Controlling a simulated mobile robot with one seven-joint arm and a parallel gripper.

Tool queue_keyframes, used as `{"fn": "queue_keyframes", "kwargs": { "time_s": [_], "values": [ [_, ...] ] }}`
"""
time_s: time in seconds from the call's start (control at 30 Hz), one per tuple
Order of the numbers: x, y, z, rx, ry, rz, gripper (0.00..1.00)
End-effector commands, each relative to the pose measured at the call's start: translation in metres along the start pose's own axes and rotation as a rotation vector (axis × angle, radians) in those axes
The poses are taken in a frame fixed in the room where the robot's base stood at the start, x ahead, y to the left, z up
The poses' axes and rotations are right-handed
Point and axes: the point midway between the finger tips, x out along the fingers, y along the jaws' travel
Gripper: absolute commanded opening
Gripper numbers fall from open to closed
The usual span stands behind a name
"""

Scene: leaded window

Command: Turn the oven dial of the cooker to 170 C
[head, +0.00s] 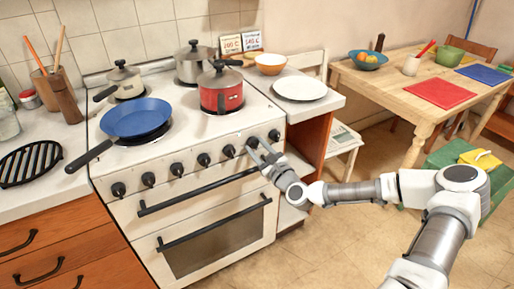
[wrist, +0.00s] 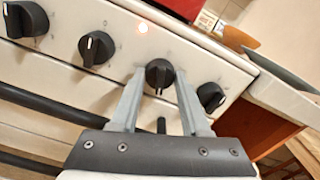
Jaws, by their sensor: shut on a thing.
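The white cooker (head: 165,205) has a row of black dials along its front panel. My gripper (head: 263,147) is at the right part of this row, with its fingers around the second dial from the right (head: 252,142). In the wrist view my gripper (wrist: 159,82) is shut on that dial (wrist: 158,74), one finger on each side. A pale pointer mark on the dial points down in the wrist view. The scale marks around it are too small to read. A small lamp (wrist: 143,28) glows on the panel just above left of it.
Neighbouring dials stand close by, one on the right (wrist: 211,97) and another on the left (wrist: 96,48). A red pot (head: 221,92) and blue pan (head: 136,118) are on the hob. Oven handles (head: 200,190) run below the dials.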

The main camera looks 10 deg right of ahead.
Motion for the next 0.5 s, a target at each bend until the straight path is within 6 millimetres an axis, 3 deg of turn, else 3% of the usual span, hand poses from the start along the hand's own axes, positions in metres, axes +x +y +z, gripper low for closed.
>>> {"fn": "queue_keyframes", "kwargs": {
  "time_s": [0.2, 0.23, 0.37, 0.5],
  "values": [
    [0.0004, -0.0013, 0.0008, -0.002, -0.002, -0.003, 0.0],
    [0.0004, -0.0013, 0.0008, -0.002, -0.002, -0.003, 0.51],
    [0.0003, -0.0009, 0.0006, -0.002, -0.001, -0.002, 0.75],
    [0.0002, -0.0005, 0.0003, -0.002, -0.001, -0.001, 0.76]
  ]
}}
